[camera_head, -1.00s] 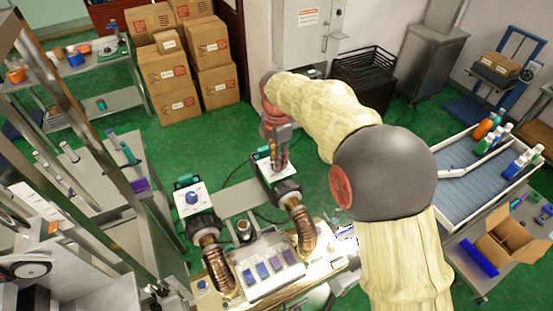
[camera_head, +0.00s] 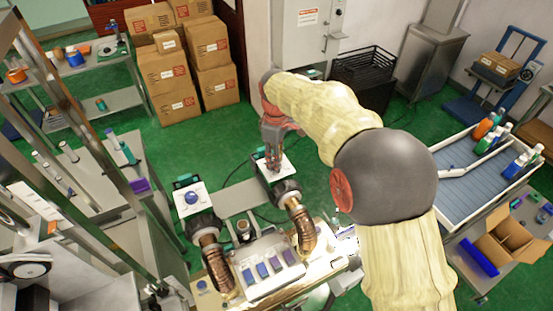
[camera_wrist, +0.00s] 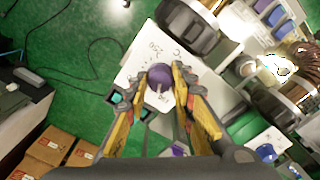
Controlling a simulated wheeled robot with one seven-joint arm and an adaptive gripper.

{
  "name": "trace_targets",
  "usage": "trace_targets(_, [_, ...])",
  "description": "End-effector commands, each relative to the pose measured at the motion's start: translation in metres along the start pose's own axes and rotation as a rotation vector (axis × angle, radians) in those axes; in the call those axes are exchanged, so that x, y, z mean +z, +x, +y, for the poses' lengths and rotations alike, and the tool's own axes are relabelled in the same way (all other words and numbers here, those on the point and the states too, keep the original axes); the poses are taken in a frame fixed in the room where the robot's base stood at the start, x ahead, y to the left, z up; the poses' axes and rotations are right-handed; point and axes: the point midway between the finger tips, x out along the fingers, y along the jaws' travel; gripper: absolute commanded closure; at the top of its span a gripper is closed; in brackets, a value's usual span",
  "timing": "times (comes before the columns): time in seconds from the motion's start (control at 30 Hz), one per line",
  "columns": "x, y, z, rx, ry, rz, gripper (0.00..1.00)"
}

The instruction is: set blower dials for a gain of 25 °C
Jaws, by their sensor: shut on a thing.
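My gripper (camera_head: 273,165) is over the white dial plate (camera_head: 285,174) of the right-hand blower, pointing down. In the wrist view the yellow fingers of my gripper (camera_wrist: 160,88) are shut on a round purple-blue dial (camera_wrist: 160,75), one on each side. The head view hides the gripped dial. The left-hand blower's blue dial (camera_head: 191,198) sits free on its own white plate (camera_head: 183,208). That dial also shows at lower right in the wrist view (camera_wrist: 266,153).
Ribbed copper-coloured hoses (camera_head: 303,228) run from the blowers to the front machine. A panel of blue and purple buttons (camera_head: 265,269) lies between the hoses. Cardboard boxes (camera_head: 168,83) stack at the back. Dark cables cross the open green floor (camera_head: 140,135).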

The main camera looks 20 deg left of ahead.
Motion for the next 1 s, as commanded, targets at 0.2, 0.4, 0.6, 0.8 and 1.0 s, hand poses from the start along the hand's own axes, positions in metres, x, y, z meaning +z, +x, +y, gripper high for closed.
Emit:
trace_targets(0.2, [-0.0011, -0.0017, 0.0004, 0.003, 0.202, 0.003, 1.0])
trace_targets(0.4, [-0.0013, -0.002, 0.0002, 0.003, 0.392, 0.004, 1.0])
trace_targets(0.6, [-0.0016, -0.0021, -0.0001, 0.003, 0.582, 0.005, 1.0])
trace_targets(0.8, [-0.0018, -0.002, -0.0003, 0.003, 0.772, 0.005, 1.0])
trace_targets(1.0, [-0.0021, -0.002, -0.0006, 0.002, 0.962, 0.005, 1.0])
